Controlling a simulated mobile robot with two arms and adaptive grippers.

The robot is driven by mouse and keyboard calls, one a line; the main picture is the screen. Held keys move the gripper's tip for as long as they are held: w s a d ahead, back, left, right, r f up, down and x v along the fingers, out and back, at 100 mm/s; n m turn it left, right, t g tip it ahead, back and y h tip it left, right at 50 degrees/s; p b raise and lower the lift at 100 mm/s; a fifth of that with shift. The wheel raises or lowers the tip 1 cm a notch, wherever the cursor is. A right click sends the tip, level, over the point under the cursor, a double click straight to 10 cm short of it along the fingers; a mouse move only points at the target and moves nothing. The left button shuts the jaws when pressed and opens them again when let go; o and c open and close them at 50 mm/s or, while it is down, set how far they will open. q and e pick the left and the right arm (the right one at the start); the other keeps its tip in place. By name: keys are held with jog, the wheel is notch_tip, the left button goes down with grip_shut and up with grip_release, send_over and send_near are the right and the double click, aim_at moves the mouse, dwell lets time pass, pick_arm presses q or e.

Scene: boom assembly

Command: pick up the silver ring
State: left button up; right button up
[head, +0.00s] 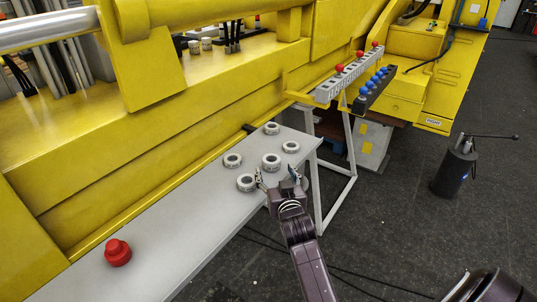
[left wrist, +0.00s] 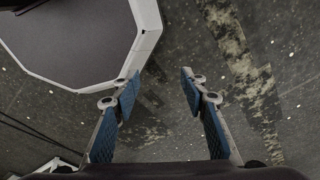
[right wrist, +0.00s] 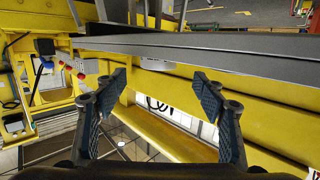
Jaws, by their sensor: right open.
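Several silver rings stand on a grey table (head: 180,215). One ring (head: 246,183) lies just left of my right gripper's left finger. Others are a ring (head: 271,162) just behind the fingertips, one (head: 233,160) further left, one (head: 290,147) and one (head: 271,128) further back. My right gripper (head: 277,177) is open near the table's right edge; I cannot tell whether it touches a ring. It also shows open in the right wrist view (right wrist: 160,80), with no ring visible between its fingers. My left gripper (left wrist: 160,84) is open and empty over the floor.
A red knob-like part (head: 118,252) stands on the table's near end. A large yellow boom (head: 190,130) runs along the table's far side. A rack with red and blue parts (head: 345,75) is beyond. A dark cylinder with a handle (head: 456,165) stands on open floor at right.

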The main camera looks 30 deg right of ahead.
aim_at(272, 160)
jog(key=shift+x, duration=1.15)
jog(key=shift+w+d+r+p, duration=0.1)
jog(key=shift+w+p, duration=0.2)
jog(key=shift+p, duration=0.05)
jog(key=shift+r, duration=0.1)
jog(key=shift+w+d, duration=0.2)
jog(key=shift+w, duration=0.05)
jog(key=x, duration=0.1)
jog(key=p+x, duration=0.1)
jog(key=x, duration=0.1)
jog(key=shift+w+d+f+p, duration=0.15)
jog(key=shift+w+f+p, duration=0.05)
jog(key=shift+f+p, duration=0.15)
jog(key=shift+w+d+f, duration=0.1)
jog(key=shift+w+d, duration=0.1)
jog(key=shift+w, duration=0.35)
pick_arm(q)
jog(key=shift+s+a+r, duration=0.15)
jog(key=shift+a+r, duration=0.05)
jog(key=shift+r, duration=0.4)
jog(key=shift+s+a+r, duration=0.15)
jog(key=shift+r, duration=0.45)
